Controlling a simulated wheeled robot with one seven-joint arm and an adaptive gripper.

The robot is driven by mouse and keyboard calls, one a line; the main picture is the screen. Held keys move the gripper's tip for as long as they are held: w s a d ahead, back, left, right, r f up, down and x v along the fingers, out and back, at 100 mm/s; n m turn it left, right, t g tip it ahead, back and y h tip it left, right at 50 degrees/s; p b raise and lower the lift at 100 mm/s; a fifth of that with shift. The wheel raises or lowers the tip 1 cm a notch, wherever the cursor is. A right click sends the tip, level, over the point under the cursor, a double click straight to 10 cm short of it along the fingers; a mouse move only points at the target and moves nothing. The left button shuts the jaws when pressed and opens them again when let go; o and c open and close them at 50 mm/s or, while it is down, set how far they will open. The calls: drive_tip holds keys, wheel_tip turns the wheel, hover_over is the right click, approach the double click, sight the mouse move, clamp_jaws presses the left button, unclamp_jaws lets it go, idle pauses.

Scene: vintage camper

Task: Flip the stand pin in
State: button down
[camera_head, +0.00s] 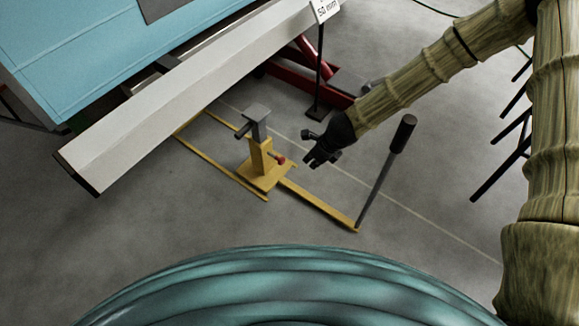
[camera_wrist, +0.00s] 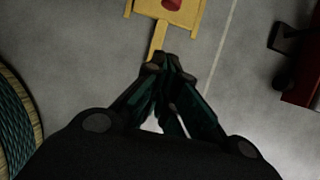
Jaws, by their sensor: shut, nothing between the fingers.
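A yellow stand (camera_head: 262,163) with a dark grey head (camera_head: 257,113) stands upright on the floor under the edge of the camper. A red-ended pin (camera_head: 280,161) sticks out of its lower right side. The red pin end (camera_wrist: 173,3) also shows at the top edge of the wrist view, cut off by the frame. My gripper (camera_head: 312,162) is to the right of the pin and apart from it. In the wrist view my gripper (camera_wrist: 168,62) has its fingertips together, empty, below the red pin end. How far the pin is pushed in cannot be told.
A grey lever with a black grip (camera_head: 388,170) rises from the yellow floor bar (camera_head: 318,203) at the right. A red frame (camera_head: 310,85) lies behind my gripper. The light grey beam (camera_head: 180,100) of the blue camper overhangs the stand's left. Floor at the front left is clear.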

sight(280, 159)
drive_tip(key=shift+a, duration=0.2)
drive_tip(key=w+a+f+b, duration=0.4)
drive_tip(key=a+f+b, duration=0.2)
drive_tip(key=f, duration=0.3)
drive_tip(key=shift+w+b, duration=0.25)
drive_tip(key=shift+b, duration=0.35)
drive_tip(key=shift+a+f, duration=0.1)
drive_tip(key=shift+w, duration=0.1)
